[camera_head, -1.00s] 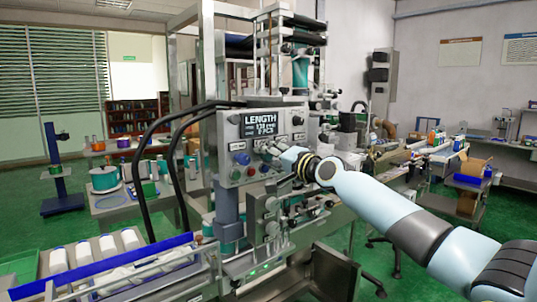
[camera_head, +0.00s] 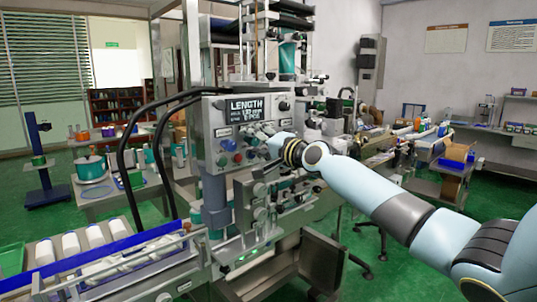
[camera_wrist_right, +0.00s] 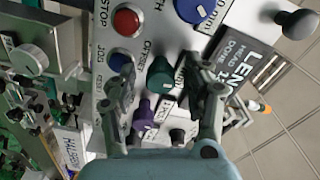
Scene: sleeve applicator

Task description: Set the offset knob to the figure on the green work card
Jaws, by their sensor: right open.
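The grey control panel (camera_head: 215,155) of the applicator carries a dark LENGTH display (camera_head: 244,109), knobs and buttons. In the right wrist view the word OFFSET stands beside a teal knob (camera_wrist_right: 160,75). A purple knob (camera_wrist_right: 142,110) and a blue knob (camera_wrist_right: 194,9) are on either side of it. My right gripper (camera_head: 268,143) is at the panel. In the right wrist view its open fingers (camera_wrist_right: 163,78) stand on either side of the teal knob; contact cannot be told. I cannot make out a green work card. My left gripper is out of view.
A red STOP button (camera_wrist_right: 126,21) and a blue JOG button (camera_wrist_right: 119,62) sit close to the fingers. Black cables (camera_head: 124,160) arch left of the panel. A tray of white rolls (camera_head: 95,238) is at front left.

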